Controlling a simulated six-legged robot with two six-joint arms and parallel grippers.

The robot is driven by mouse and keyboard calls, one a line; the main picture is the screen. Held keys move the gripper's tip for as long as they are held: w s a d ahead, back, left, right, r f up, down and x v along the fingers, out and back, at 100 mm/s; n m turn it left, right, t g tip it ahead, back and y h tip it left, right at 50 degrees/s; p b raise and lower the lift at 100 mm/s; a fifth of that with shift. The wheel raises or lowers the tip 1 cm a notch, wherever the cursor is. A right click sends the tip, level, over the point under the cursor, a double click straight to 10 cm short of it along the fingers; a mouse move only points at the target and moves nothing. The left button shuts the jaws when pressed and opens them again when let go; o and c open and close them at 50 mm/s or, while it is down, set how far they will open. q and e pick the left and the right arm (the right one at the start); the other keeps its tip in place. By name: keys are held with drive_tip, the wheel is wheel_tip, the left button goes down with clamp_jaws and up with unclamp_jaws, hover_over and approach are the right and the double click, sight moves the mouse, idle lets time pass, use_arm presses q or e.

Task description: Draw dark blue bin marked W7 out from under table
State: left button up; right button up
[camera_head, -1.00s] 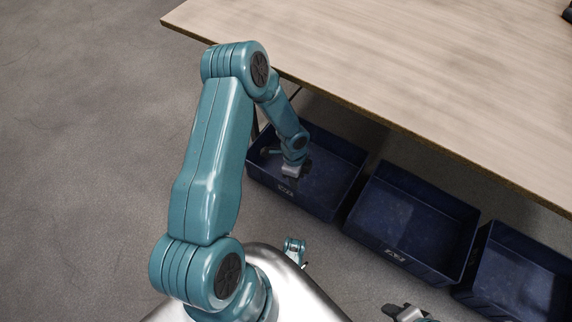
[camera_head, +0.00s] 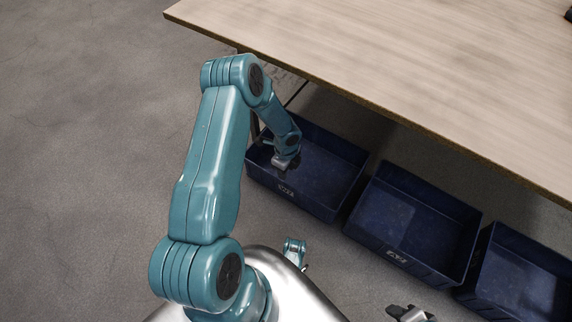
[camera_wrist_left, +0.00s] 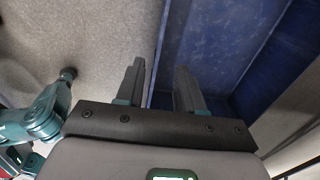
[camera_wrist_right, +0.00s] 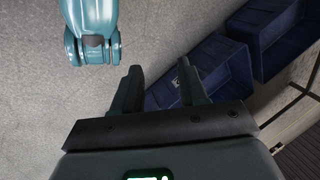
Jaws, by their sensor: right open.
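Three dark blue bins stand in a row on the floor by the table (camera_head: 400,75): a left bin (camera_head: 330,165), a middle bin (camera_head: 420,215) and a right bin (camera_head: 520,275). The left and middle bins have small white labels on their near walls, too small to read, so I cannot tell which is W7. My left gripper (camera_head: 283,166) is at the left bin's near-left part. In the left wrist view, its fingers (camera_wrist_left: 160,66) are apart, with the bin's edge (camera_wrist_left: 160,40) running between them. My right gripper (camera_head: 408,312) is open and empty above the floor; its fingers show apart (camera_wrist_right: 158,66).
The table's front edge overhangs the backs of the bins. The bins stand close together with narrow gaps. Grey floor (camera_head: 90,150) is open to the left and in front of the bins.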

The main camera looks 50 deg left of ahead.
use_arm(q)
wheel_tip(320, 180, down, 11)
drive_tip(key=b, duration=0.4)
drive_tip(key=shift+r, duration=0.1)
use_arm(e)
drive_tip(key=w+f+t, duration=0.1)
drive_tip(key=w+f, duration=0.3)
drive_tip(key=f, duration=0.1)
drive_tip(key=shift+d, duration=0.35)
drive_tip(key=shift+f, duration=0.1)
use_arm(q)
clamp_jaws()
use_arm(e)
drive_tip(key=shift+s, duration=0.1)
